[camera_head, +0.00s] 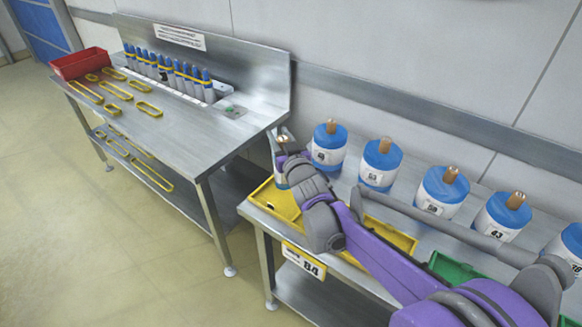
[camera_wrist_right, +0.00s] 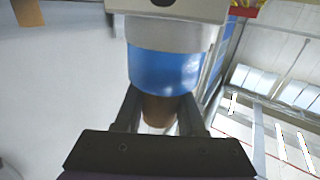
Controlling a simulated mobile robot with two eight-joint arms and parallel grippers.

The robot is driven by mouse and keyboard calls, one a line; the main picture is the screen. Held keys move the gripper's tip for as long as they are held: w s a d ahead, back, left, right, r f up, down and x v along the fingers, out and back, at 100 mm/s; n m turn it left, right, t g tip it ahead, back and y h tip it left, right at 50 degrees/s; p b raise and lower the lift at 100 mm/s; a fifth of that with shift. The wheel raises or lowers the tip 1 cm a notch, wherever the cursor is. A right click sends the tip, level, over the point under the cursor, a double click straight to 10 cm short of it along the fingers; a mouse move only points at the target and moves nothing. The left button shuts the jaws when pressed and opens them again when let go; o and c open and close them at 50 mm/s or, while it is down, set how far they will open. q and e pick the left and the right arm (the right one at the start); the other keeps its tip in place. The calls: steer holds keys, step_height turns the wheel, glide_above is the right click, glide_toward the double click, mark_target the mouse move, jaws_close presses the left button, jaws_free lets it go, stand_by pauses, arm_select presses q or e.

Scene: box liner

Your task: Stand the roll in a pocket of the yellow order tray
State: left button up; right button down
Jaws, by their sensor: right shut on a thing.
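My right gripper (camera_head: 287,150) is over the yellow order tray (camera_head: 275,203) at the left end of the right-hand bench. In the right wrist view its fingers (camera_wrist_right: 160,110) are shut on the brown core of a blue and white roll (camera_wrist_right: 165,65). In the head view only a slim part of this roll (camera_head: 279,178) shows, beside my gripper and over the tray's left part. My arm hides the middle of the tray, and I cannot tell whether the roll touches its floor. My left gripper is not in view.
Several blue and white rolls with brown cores (camera_head: 328,146) stand in a row along the back of the bench. A green tray (camera_head: 455,270) lies to the right. A steel table (camera_head: 180,120) at the left holds yellow frames, a red bin (camera_head: 80,63) and blue-capped bottles.

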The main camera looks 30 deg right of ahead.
steer(key=shift+f+b, duration=0.5)
steer(key=shift+f, duration=2.15)
steer(key=shift+f, duration=0.1)
steer(key=c, duration=0.5)
jaws_free()
